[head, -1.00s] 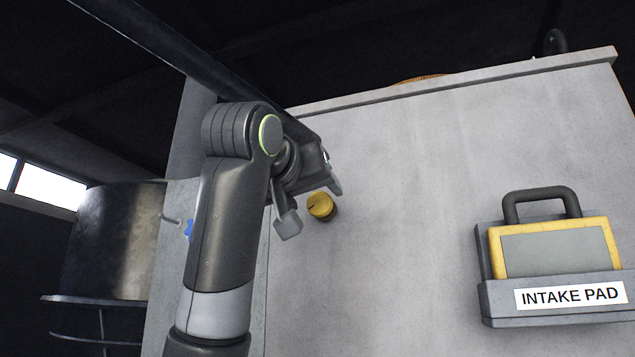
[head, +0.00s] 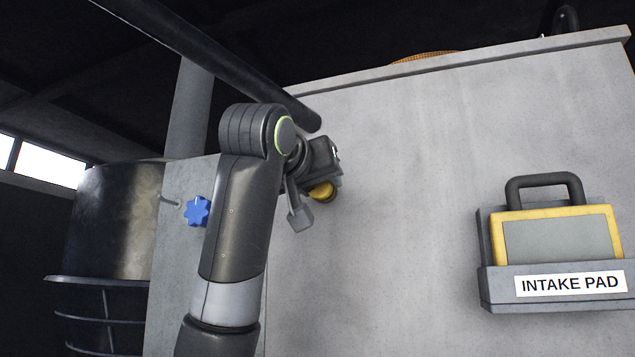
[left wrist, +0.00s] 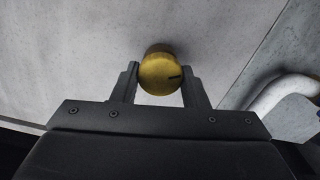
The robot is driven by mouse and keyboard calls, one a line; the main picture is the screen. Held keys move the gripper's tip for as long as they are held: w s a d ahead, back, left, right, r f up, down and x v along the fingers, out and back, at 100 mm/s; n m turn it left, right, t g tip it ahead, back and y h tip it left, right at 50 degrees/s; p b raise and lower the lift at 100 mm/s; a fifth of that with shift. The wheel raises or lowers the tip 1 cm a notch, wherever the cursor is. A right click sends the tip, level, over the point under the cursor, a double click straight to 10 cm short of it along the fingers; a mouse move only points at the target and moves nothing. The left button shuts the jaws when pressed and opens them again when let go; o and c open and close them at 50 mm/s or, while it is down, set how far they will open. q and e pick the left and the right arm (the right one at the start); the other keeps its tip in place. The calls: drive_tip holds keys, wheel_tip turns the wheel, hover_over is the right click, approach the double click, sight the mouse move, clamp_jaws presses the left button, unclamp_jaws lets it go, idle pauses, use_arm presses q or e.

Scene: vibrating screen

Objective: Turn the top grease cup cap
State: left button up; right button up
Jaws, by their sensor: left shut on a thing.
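The yellow grease cup cap (head: 322,191) is round and stands out from the grey wall panel. In the head view my left gripper (head: 318,197) partly covers it. In the left wrist view the cap (left wrist: 161,74) has a dark line mark on its face, pointing right. There the two fingers of my left gripper (left wrist: 161,90) sit on either side of the cap, shut on it. My right gripper is in neither view.
A holder labelled INTAKE PAD (head: 570,284) with a yellow-framed grey pad (head: 560,240) hangs on the panel at right. A blue star knob (head: 196,211) is left of my arm. A dark bar (head: 215,65) runs above my arm. The panel between cap and holder is clear.

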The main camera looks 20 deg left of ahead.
use_arm(q)
drive_tip(key=shift+m, duration=0.4)
drive_tip(key=shift+m+b, duration=0.55)
drive_tip(key=shift+m, duration=0.35)
drive_tip(key=shift+d+m+b, duration=0.15)
drive_tip(key=shift+m+b, duration=0.3)
drive_tip(key=shift+m, duration=1.15)
drive_tip(key=shift+s+r, duration=0.1)
drive_tip(key=o, duration=1)
